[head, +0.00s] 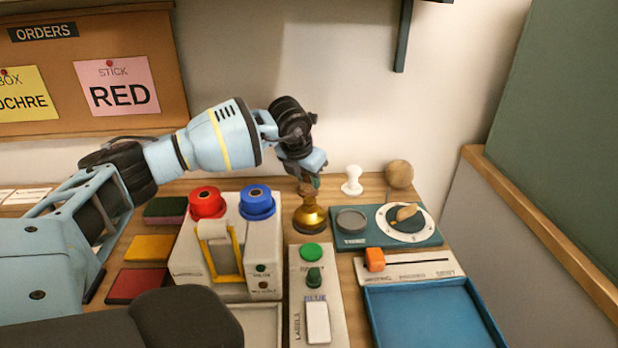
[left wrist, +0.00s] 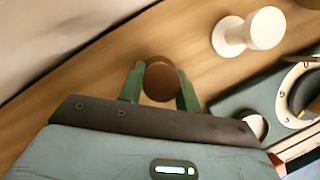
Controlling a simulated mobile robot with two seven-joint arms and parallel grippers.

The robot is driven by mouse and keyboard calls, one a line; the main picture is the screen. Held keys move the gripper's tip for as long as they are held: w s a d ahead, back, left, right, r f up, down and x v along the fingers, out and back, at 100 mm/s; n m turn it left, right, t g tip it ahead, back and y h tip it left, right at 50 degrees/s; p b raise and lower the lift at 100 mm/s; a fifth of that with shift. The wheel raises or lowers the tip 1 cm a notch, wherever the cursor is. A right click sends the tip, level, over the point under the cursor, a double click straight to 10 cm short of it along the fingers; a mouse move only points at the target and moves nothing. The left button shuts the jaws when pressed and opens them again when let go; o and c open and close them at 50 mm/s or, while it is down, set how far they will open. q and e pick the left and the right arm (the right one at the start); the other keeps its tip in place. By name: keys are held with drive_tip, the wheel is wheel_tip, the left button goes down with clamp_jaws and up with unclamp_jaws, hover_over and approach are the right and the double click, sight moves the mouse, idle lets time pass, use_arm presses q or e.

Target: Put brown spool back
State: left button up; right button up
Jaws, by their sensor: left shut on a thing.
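My left gripper (head: 312,184) is pointed down at the back of the table, with its green fingers (left wrist: 161,87) shut on a small brown round thing (left wrist: 162,79), likely the brown spool. The head view shows a brown part (head: 305,188) just under the fingers, directly above a brass, flared piece (head: 311,218) on the table. I cannot tell whether the brown part touches the brass piece or is joined to it. A red spool (head: 206,203) and a blue spool (head: 257,204) sit on the pale dispenser box (head: 187,270). My right gripper is out of view.
A white knobbed piece (head: 352,181) and a wooden ball (head: 399,174) stand right of the gripper. A teal dial panel (head: 345,240), an orange slider (head: 375,260) and a blue tray (head: 425,315) lie nearer on the right. Coloured pads (head: 150,248) lie left.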

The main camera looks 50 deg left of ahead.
use_arm(q)
drive_tip(key=o, duration=1)
drive_tip(key=p+v, duration=0.1)
drive_tip(key=v, duration=1.1)
drive_tip(key=shift+d+r, duration=0.1)
drive_tip(key=shift+r, duration=0.1)
drive_tip(key=shift+w, duration=0.1)
